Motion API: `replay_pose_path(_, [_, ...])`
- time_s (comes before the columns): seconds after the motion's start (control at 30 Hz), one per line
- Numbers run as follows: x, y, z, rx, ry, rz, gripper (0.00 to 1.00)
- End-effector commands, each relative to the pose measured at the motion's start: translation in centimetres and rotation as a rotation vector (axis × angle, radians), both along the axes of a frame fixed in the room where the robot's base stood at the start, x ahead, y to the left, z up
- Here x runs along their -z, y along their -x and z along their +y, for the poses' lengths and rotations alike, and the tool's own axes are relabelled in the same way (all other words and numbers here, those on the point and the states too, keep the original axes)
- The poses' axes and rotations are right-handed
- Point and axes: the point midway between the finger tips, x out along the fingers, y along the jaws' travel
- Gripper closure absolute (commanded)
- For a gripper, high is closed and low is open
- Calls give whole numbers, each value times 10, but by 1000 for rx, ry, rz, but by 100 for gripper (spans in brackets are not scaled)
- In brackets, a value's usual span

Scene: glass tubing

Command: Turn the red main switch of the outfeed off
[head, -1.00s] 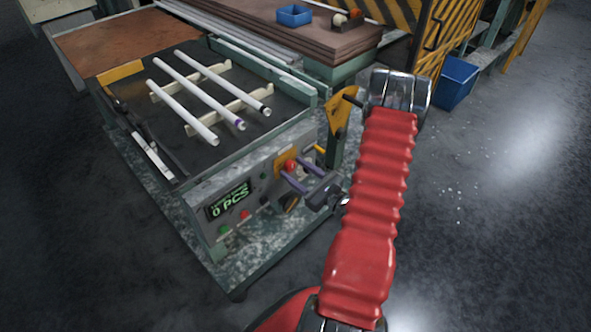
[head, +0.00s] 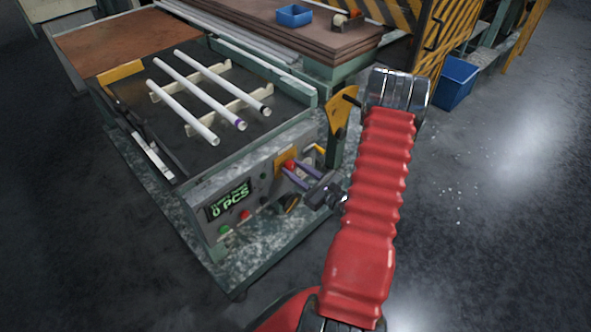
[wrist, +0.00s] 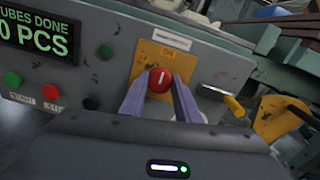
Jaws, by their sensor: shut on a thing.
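The red main switch (wrist: 160,79) is a round red knob with a white mark, set on a yellow plate (wrist: 183,60) on the grey control panel. In the wrist view the mark stands nearly upright, tilted slightly. My gripper (wrist: 159,86) has its two purple fingers on either side of the knob and is shut on it. In the head view my gripper (head: 291,168) reaches the panel from the right, and the knob (head: 289,165) shows only partly between the fingers.
A display (wrist: 40,32) reads "0 PCS". Green (wrist: 13,80) and red (wrist: 51,91) buttons sit at the panel's left, with a yellow-handled lever (wrist: 234,105) at right. Several white tubes (head: 200,93) lie on the machine top. A blue bin (head: 457,82) stands on the floor behind.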

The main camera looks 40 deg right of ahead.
Motion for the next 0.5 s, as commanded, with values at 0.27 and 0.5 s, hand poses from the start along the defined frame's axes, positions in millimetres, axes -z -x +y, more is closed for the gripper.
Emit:
replay_pose_path(0.27, [0,0,0,8,28,-1,93])
replay_pose_path(0.5, [0,0,1,7,126,-4,93])
